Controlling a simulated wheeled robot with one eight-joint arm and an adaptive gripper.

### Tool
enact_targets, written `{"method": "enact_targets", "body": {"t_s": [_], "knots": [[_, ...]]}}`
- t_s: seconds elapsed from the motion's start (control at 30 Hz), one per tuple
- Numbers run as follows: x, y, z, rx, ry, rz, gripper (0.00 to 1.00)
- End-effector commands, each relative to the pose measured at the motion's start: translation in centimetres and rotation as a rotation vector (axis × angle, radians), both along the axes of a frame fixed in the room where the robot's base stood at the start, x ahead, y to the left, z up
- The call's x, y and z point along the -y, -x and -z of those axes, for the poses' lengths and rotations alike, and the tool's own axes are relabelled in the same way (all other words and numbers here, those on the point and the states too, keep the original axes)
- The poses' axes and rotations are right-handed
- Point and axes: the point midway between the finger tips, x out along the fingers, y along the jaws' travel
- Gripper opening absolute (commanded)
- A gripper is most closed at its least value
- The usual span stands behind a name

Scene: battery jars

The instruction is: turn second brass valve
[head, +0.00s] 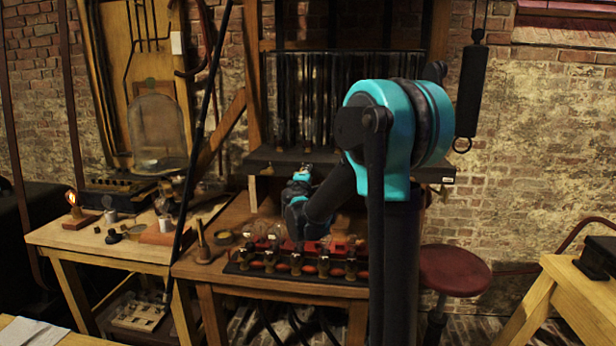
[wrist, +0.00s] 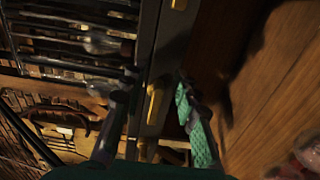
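Brass valves stand in a row on a black strip (head: 300,275) along the front of the wooden table in the head view. In the wrist view, a brass valve handle (wrist: 154,103) on a dark grey bar shows between the fingers of my gripper (wrist: 156,85). Another brass piece (wrist: 179,4) is at the top edge, and one more (wrist: 142,150) is lower down. My gripper is open, with a gap on both sides of the middle handle. In the head view, my arm hides much of the area around the gripper. Which valve is second I cannot tell.
Glass jars and red parts (head: 340,245) stand close behind the valve row. A dark shelf (head: 270,160) with hanging dark rods is above the table.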

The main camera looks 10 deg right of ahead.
Motion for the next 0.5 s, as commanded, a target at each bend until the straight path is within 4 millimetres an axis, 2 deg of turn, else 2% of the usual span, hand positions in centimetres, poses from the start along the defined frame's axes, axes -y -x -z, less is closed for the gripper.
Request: {"method": "enact_targets", "body": {"t_s": [0.17, 0.5], "knots": [[-0.4, 1.0, 0.0, 0.000, 0.000, -0.002, 0.30], [-2.4, 7.2, 0.0, 0.000, 0.000, -0.003, 0.30]]}}
